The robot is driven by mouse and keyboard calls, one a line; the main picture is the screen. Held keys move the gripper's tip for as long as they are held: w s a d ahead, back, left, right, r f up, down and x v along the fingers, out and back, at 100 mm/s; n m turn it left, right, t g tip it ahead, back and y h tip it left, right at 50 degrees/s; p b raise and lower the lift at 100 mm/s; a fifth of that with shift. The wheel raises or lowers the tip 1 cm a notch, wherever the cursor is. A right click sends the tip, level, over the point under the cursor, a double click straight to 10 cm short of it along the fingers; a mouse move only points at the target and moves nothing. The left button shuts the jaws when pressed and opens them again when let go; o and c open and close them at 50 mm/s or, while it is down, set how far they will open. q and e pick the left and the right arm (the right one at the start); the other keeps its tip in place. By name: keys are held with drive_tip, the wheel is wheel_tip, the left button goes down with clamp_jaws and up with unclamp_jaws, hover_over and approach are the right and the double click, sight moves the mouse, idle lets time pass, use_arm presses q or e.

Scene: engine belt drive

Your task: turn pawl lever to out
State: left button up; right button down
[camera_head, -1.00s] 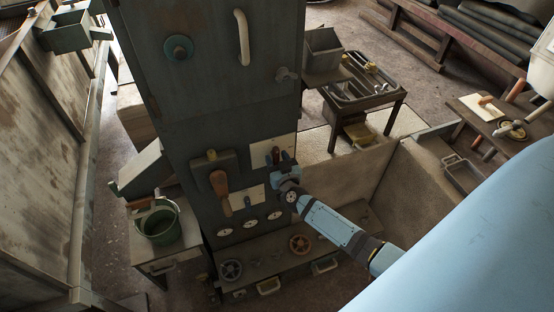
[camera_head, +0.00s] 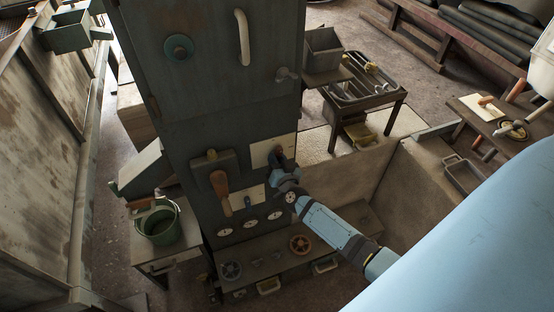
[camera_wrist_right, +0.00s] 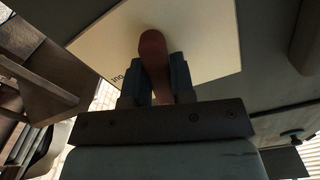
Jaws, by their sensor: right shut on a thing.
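The pawl lever is a reddish-brown handle (camera_wrist_right: 154,52) on a cream plate (camera_wrist_right: 200,25) on the dark cabinet (camera_head: 225,110). In the right wrist view the letters "out" show near the plate's lower left edge, and the lever stands between the two fingers. My right gripper (camera_wrist_right: 160,80) is shut on it. In the head view my right gripper (camera_head: 282,160) is at the cream plate (camera_head: 262,152) and hides most of the lever. My left gripper is not in view.
A larger brown-handled lever (camera_head: 220,190) is on the cabinet left of my gripper. Gauges (camera_head: 250,226) and handwheels (camera_head: 300,244) are below. A green bucket (camera_head: 158,224) stands on a side table at left. A tray table (camera_head: 362,85) stands behind at right.

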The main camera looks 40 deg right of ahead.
drive_tip(key=m, duration=0.3)
drive_tip(key=shift+a+m+b, duration=0.1)
drive_tip(key=shift+m+b, duration=0.2)
drive_tip(key=shift+m, duration=0.1)
drive_tip(key=m+b, duration=0.1)
drive_tip(key=m, duration=0.2)
drive_tip(key=shift+m, duration=0.3)
drive_tip(key=m+b, duration=0.1)
drive_tip(key=m, duration=0.3)
drive_tip(key=shift+a, duration=0.1)
drive_tip(key=shift+r+m+b, duration=0.15)
drive_tip(key=shift+m+b, duration=0.4)
drive_tip(key=shift+m, duration=0.85)
drive_tip(key=c, duration=1)
unclamp_jaws()
